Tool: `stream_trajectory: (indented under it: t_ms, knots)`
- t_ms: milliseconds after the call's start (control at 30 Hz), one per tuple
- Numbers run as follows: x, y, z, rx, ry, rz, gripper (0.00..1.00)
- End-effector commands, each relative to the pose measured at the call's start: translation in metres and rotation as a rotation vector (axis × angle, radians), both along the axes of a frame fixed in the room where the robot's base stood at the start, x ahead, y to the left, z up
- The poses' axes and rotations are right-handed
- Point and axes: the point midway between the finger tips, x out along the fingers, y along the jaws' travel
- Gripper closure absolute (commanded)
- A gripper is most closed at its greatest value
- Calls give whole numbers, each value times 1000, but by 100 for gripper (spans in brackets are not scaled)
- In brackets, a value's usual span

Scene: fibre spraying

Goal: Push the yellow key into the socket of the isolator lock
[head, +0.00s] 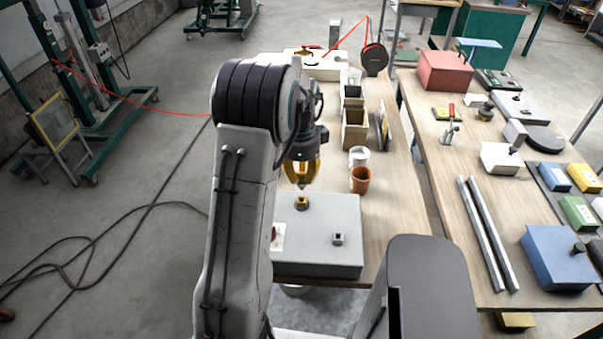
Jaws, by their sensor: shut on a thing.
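My gripper (302,177) points down over the far left part of a grey box (318,262). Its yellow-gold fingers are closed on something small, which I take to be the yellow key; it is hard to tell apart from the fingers. On the box top, just below the fingertips in the picture, is a small yellow fitting (302,203) with a dark base. I cannot tell which of the two is the lock's socket. The fingertips look apart from the box top.
Behind the box on the table (385,240) stand a terracotta pot (361,180), a white cup (359,155) and wooden bins (354,132). A white card with a red mark (277,237) is at the box's left edge. The table's right side is clear.

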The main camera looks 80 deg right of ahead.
Motion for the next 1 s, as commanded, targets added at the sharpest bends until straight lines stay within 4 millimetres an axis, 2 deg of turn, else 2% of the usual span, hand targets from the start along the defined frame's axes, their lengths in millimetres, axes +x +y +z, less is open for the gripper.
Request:
stream_trajectory:
  t_ms: [100,333,1000]
  knots:
    - [0,0,-14,1,0,0,100]
    - [0,0,-26,1,0,0,100]
    - [0,0,-28,0,0,0,100]
